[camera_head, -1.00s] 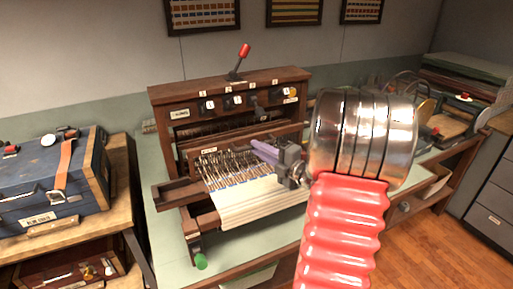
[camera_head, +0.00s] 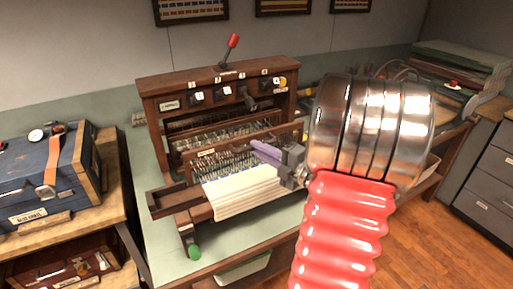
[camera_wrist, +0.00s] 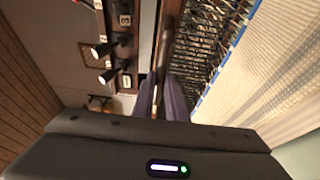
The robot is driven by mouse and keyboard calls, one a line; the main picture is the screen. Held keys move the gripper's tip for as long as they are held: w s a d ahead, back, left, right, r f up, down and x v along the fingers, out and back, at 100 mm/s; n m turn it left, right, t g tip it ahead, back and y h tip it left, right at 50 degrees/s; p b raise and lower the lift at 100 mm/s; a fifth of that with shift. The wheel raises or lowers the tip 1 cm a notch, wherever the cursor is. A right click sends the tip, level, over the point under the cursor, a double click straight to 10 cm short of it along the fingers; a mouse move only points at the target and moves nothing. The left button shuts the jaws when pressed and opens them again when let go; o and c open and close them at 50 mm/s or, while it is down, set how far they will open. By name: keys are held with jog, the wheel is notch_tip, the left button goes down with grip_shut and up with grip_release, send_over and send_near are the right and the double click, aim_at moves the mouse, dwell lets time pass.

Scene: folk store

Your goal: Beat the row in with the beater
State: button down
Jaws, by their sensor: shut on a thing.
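The wooden table loom (camera_head: 285,76) stands on the bench. Its beater, a dark wooden bar (camera_head: 196,153), spans the front above the cream cloth (camera_head: 245,193). My gripper (camera_head: 262,150), with purple fingers, is shut on the right part of the beater's top bar. In the wrist view, the fingers (camera_wrist: 162,98) straddle the beater bar (camera_wrist: 170,38). The cloth (camera_wrist: 275,75) lies to its right there, with a blue thread line along its edge. The beater's lower part sits close to the cloth edge; whether it touches is unclear. My arm hides the loom's right front.
Levers with number tags (camera_head: 198,95) and a red-knobbed handle (camera_head: 231,44) are on the loom's upper frame. A blue chest (camera_head: 40,175) stands on a wooden stand at left. A stack of boards (camera_head: 460,62) lies at the right back.

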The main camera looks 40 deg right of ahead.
aim_at(247, 136)
jog(key=shift+s+a+f, duration=0.2)
jog(key=shift+s+f, duration=0.1)
jog(key=shift+s, duration=0.4)
jog(key=shift+w, duration=0.15)
jog(key=shift+w+d, duration=0.45)
jog(key=shift+w, duration=1.15)
jog(key=shift+w+d, duration=0.45)
jog(key=shift+w, duration=1.1)
jog(key=shift+w+d, duration=0.45)
jog(key=shift+w, duration=1.15)
jog(key=c, duration=2)
grip_release()
jog(key=o, duration=0.6)
jog(key=shift+d+r, duration=0.1)
jog(key=shift+r, duration=0.1)
jog(key=shift+o, duration=0.2)
